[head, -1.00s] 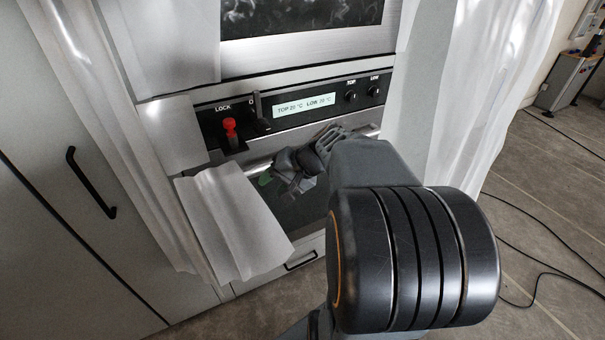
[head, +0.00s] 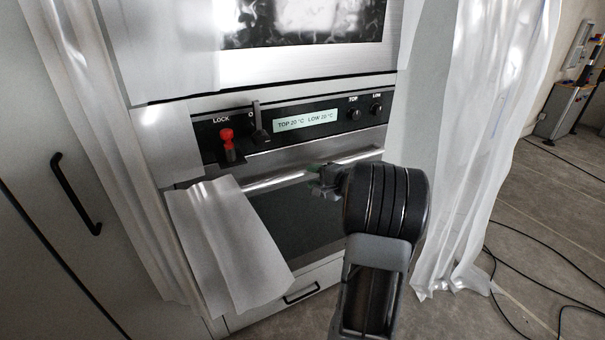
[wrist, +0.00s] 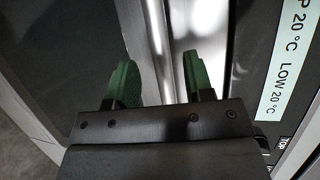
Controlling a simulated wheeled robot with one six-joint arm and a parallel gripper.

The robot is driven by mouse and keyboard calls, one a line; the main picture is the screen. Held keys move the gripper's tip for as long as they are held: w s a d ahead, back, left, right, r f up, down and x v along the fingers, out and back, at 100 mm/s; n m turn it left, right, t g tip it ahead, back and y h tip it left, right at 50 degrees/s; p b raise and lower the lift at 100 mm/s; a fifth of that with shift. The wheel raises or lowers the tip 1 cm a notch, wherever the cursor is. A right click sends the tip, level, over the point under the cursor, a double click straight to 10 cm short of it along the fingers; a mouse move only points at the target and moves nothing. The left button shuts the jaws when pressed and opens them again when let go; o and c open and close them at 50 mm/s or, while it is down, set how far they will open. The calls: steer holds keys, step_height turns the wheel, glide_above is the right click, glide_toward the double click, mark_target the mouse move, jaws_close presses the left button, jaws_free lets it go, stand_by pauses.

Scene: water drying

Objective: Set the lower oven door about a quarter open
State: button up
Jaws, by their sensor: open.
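The lower oven door (head: 300,220) has a dark glass front and appears shut or nearly so. Its silver bar handle (head: 270,182) runs across its top, below the control panel. My gripper (head: 322,182) is at the right half of this handle, partly hidden by my own wrist. In the wrist view my gripper (wrist: 160,80) is open, with a green-padded finger on each side of the bright handle bar (wrist: 157,35). I cannot tell whether either pad touches the bar.
The control panel (head: 290,125) has a red lock lever (head: 227,140), a dark upright lever (head: 259,125) and knobs. A white sheet (head: 225,240) hangs over the door's left part. Plastic sheeting (head: 480,130) hangs on the right. Cables (head: 530,245) lie on the floor there.

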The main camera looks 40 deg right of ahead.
mark_target(305, 174)
steer(key=shift+x, duration=2.45)
steer(key=shift+c, duration=0.5)
jaws_close()
